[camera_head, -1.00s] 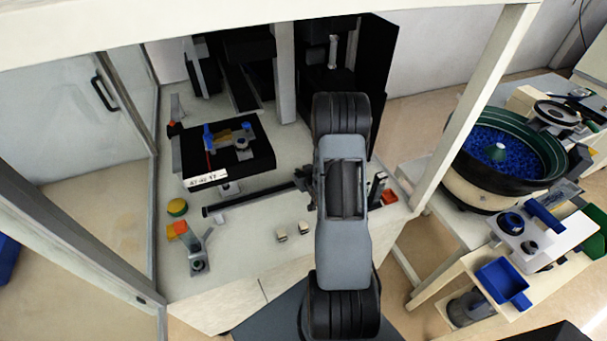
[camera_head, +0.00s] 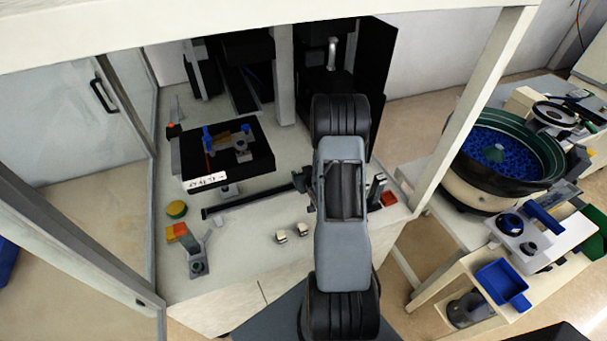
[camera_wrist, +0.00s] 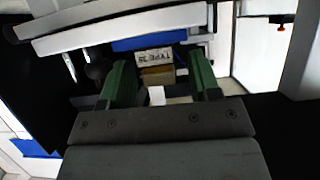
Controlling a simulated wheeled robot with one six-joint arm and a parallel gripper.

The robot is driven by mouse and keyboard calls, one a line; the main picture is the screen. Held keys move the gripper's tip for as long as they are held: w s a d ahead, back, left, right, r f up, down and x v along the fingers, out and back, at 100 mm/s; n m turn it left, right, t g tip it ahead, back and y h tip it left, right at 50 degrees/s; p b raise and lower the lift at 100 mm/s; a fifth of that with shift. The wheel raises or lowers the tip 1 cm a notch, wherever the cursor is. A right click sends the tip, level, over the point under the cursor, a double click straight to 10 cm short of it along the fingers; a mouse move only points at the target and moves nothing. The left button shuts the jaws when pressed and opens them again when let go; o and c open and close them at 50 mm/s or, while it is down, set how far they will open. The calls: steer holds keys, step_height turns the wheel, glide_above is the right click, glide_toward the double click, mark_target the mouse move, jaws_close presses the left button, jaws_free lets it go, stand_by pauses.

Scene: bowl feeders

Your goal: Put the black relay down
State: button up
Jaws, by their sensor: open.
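My gripper (camera_wrist: 160,68) shows in the wrist view with its two green fingers apart. A small block (camera_wrist: 154,57) with a white printed label stands between or just beyond the fingertips, with a brownish face below the label. It may be the relay, but I see no clearly black relay body. A gap shows between the block and each finger. What it rests on cannot be made out.
A black platform (camera_head: 262,165) with a blue and brown fixture stands left of my arm. Two small pale blocks (camera_head: 281,237) lie on the light worktop (camera_head: 235,270). A bowl feeder (camera_head: 470,190) with blue parts stands at the right, beyond a white post (camera_head: 460,115).

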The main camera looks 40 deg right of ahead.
steer(key=p+v, duration=0.3)
steer(key=v, duration=0.9)
stand_by(0.4)
